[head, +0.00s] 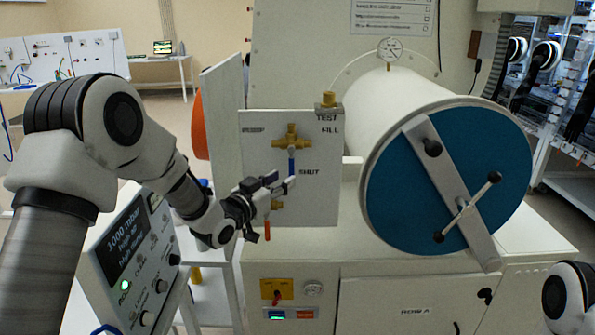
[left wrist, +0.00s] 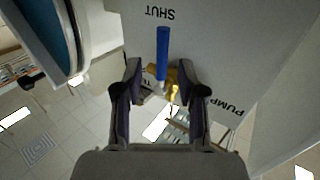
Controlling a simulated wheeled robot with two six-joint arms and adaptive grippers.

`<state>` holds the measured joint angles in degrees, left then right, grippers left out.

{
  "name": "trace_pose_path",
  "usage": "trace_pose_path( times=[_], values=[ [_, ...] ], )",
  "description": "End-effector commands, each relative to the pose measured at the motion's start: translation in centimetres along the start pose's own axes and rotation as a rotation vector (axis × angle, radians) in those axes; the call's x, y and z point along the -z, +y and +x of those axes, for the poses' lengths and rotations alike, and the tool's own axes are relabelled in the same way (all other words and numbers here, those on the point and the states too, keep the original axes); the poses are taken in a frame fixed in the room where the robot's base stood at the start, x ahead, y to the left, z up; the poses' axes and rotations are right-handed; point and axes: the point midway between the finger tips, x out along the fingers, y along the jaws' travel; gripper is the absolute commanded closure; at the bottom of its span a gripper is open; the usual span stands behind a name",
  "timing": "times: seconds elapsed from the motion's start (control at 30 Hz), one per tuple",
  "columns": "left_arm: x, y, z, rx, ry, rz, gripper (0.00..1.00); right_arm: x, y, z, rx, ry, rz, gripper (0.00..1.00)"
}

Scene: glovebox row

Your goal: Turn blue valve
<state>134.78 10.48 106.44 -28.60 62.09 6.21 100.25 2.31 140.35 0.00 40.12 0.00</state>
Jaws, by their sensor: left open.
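The blue valve handle (head: 291,160) hangs down from a brass valve body (head: 291,138) on a pale upright panel (head: 255,160). The word SHUT is printed to the right of the handle's lower end. My left gripper (head: 281,184) is in front of the panel at the handle's lower end. In the left wrist view, which shows the panel upside down, the blue handle (left wrist: 162,50) lies in line with the gap between my open fingertips (left wrist: 159,68). I cannot tell whether the fingers touch it. My right gripper is out of view.
An orange-red lever (head: 267,228) hangs below the blue handle, close to my left gripper. A large white cylinder with a blue door (head: 400,205) and crossbar stands to the right. A control box (head: 140,265) reading 1000 mbar stands below my left arm.

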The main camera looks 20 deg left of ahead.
Motion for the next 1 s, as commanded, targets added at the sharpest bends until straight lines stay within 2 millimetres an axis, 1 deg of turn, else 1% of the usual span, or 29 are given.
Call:
trace_pose_path(
  times=[0.03,0.1,0.2,0.3,0.4,0.57,0.6,0.7,1.0],
  values=[
    [0.3,0.1,1.0,-0.002,-0.001,0.004,0.60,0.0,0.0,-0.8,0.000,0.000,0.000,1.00],
    [0.3,0.1,2.4,-0.001,-0.002,0.002,0.60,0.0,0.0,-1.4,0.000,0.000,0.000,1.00],
    [0.3,0.1,4.2,-0.001,-0.002,0.001,0.60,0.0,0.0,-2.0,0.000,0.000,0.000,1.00],
    [0.1,0.1,5.4,-0.001,-0.003,0.001,0.60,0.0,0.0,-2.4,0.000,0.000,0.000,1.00],
    [0.0,0.1,5.9,0.000,-0.003,-0.001,0.60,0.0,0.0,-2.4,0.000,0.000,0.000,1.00],
    [-0.1,0.0,5.9,0.001,-0.003,-0.002,0.60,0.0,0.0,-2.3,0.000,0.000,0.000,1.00],
    [-0.1,0.0,5.9,0.001,-0.003,-0.001,0.67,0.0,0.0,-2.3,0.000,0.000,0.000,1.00],
    [-0.1,0.0,5.8,0.001,-0.003,-0.001,1.00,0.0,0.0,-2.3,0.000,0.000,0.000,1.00],
    [-0.1,0.0,5.8,0.001,-0.007,0.005,1.00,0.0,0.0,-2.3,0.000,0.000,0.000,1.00]
  ],
)
